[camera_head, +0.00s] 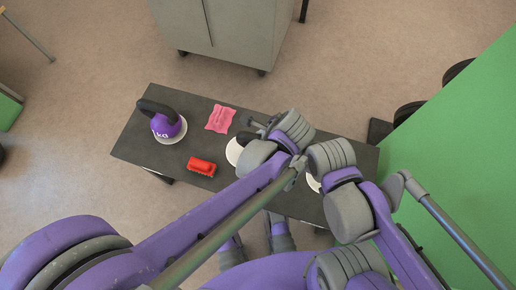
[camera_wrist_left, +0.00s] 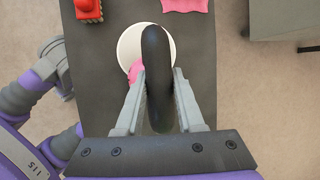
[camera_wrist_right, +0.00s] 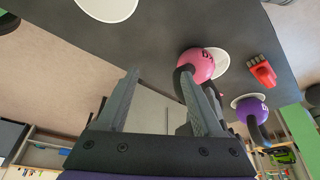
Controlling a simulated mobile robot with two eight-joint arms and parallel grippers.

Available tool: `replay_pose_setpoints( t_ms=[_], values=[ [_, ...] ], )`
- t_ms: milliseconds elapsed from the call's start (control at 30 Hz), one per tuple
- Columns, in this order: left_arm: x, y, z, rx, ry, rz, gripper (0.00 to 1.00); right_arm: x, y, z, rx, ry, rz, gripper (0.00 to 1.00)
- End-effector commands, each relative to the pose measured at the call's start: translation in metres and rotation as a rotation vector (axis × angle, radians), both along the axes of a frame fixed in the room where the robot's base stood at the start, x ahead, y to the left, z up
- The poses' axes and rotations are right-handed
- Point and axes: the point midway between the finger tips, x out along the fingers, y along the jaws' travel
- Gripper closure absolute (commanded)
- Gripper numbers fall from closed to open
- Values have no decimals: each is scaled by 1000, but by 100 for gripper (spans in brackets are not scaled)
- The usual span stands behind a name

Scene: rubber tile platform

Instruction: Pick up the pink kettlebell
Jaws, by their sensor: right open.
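The pink kettlebell (camera_wrist_left: 135,73) has a dark handle and is mostly hidden under that handle in the left wrist view. The right wrist view shows its pink body (camera_wrist_right: 197,64) by a white disc (camera_wrist_right: 220,63). My left gripper (camera_wrist_left: 159,78) has one finger on each side of the handle, with the tips close against it, and appears shut on it. In the head view my arm hides the pink kettlebell. My right gripper (camera_wrist_right: 159,75) is open and empty, apart from the kettlebell. The head view does not clearly show its fingers.
On the dark platform (camera_head: 140,138) stand a purple kettlebell (camera_head: 166,126) on a white disc, a pink cloth (camera_head: 220,119) and a red brush (camera_head: 201,166). A bare white disc (camera_wrist_right: 105,5) lies near my right gripper. A grey cabinet (camera_head: 225,30) and green wall (camera_head: 455,150) flank the platform.

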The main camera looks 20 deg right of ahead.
Motion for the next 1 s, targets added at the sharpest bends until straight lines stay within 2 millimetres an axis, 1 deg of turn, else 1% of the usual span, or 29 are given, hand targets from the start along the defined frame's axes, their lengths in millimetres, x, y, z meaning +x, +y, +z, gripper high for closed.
replay_pose_setpoints(
  t_ms=[33, 100, 1000],
  values=[
    [0, 0, 0, 0, 0, 0, 88, 0, 0, 0, 0, 0, 0, 32],
    [0, 0, 0, 0, 0, 0, 100, 0, 0, 0, 0, 0, 0, 32],
    [0, 0, 0, 0, 1, 0, 100, 0, 0, 0, 0, 0, 0, 32]
  ],
)
